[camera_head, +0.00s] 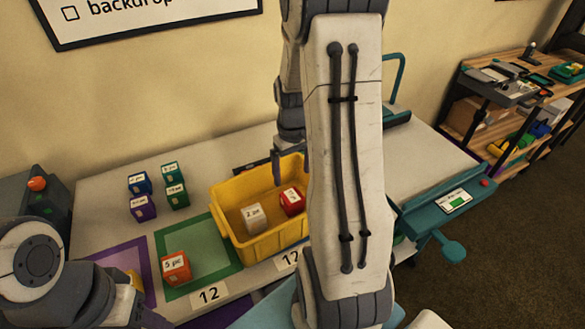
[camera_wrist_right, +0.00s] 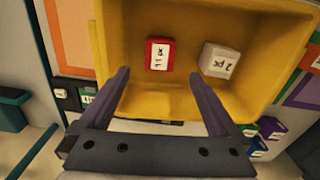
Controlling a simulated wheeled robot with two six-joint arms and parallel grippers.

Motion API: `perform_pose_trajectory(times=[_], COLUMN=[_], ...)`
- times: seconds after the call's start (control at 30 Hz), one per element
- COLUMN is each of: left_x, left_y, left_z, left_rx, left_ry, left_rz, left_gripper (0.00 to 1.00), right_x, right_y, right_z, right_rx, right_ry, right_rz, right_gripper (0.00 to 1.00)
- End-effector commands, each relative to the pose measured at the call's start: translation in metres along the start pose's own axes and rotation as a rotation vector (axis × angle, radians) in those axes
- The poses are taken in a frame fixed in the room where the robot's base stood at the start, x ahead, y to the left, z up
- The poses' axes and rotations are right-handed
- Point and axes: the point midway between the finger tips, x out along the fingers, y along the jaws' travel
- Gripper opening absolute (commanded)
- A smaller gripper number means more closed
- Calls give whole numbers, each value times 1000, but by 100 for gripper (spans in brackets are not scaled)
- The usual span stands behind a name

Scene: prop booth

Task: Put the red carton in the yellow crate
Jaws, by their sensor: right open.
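The red carton (camera_head: 291,201) is inside the yellow crate (camera_head: 258,238), near its right side, beside a cream carton (camera_head: 253,217). In the right wrist view the red carton (camera_wrist_right: 160,53) rests on the crate floor, apart from the cream carton (camera_wrist_right: 218,60); the yellow crate (camera_wrist_right: 185,101) fills the upper middle. My right gripper (camera_wrist_right: 163,88) is open and empty over the crate's edge, its fingers apart from the red carton. My left gripper is out of view.
An orange carton (camera_head: 176,267) stands on the green-bordered square (camera_head: 199,282) left of the crate. Several purple, blue and green cartons (camera_head: 158,189) stand farther back left. A teal-framed machine (camera_head: 437,211) is to the right.

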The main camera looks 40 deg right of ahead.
Motion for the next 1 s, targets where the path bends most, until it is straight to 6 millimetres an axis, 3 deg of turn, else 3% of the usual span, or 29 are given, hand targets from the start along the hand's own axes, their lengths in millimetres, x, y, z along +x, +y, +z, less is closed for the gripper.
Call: perform_pose_trajectory(times=[0.27,0.37,0.47,0.57,0.63,0.8,0.9,1.0], left_x=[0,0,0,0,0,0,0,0], left_y=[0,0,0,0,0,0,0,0], left_z=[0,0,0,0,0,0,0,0], left_rx=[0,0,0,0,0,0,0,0], left_ry=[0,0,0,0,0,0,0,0], left_rz=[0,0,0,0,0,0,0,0], left_gripper=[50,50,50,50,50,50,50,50], right_x=[-12,-15,-26,-43,-55,-78,-85,-89], right_y=[0,-10,-45,-104,-148,-232,-260,-275], right_z=[0,-1,-1,10,27,94,137,173], right_rx=[0,-19,-83,-193,-284,-500,-614,-703], right_ry=[0,3,10,21,28,35,35,30], right_rz=[0,0,-3,-10,-18,-45,-62,-76], right_gripper=[97,97,97,97,97,97,97,97])
